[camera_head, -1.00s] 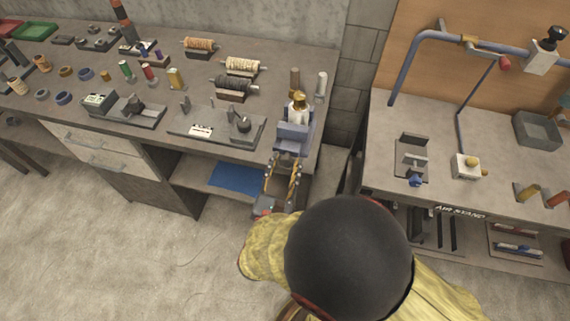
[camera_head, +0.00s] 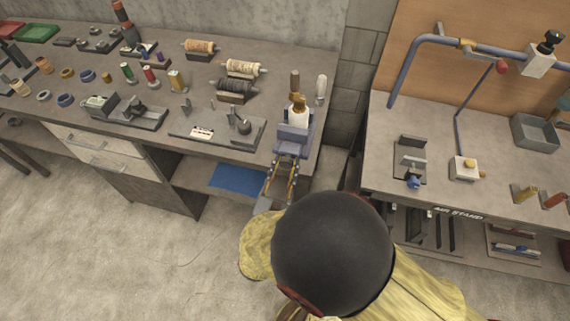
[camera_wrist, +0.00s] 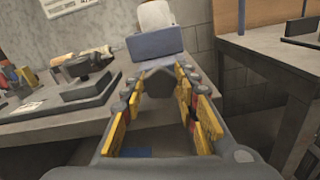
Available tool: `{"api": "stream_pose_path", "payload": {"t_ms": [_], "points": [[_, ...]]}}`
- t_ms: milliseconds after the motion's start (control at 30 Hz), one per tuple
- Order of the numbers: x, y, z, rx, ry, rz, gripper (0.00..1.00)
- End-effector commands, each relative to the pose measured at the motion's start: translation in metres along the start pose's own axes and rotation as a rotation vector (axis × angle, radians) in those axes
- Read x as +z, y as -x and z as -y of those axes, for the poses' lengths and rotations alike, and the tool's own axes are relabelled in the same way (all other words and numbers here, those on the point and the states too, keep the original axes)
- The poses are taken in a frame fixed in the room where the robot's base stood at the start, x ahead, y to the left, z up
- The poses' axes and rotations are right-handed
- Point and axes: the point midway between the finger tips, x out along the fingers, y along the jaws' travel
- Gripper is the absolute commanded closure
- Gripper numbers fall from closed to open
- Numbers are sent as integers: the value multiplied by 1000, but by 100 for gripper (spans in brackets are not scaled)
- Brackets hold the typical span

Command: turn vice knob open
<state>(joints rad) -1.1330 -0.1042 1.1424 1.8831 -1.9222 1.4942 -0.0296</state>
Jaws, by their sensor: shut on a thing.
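The blue vice (camera_head: 294,134) stands at the front right corner of the left bench. In the wrist view the vice body (camera_wrist: 155,43) is straight ahead. A dark grey knob (camera_wrist: 160,82) sticks out below it towards me. My gripper (camera_head: 288,160) reaches up to the vice's front from below. In the wrist view its yellow-padded fingers (camera_wrist: 160,76) converge on the knob, one on each side. The fingers hide part of the knob, and its turn angle cannot be told.
A white bottle with a gold top (camera_head: 298,113) stands directly behind the vice. A wooden handle (camera_head: 295,83) and a pale cylinder (camera_head: 321,87) stand farther back. The right bench (camera_head: 382,150) is across a gap. A blue mat (camera_head: 236,179) lies on the lower shelf.

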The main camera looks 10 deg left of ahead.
Motion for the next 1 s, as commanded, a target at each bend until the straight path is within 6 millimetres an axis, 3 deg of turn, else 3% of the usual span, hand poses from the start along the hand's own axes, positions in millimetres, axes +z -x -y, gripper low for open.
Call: {"api": "stream_pose_path", "payload": {"t_ms": [1000], "points": [[2,0,-4,2,919,-2,95]]}}
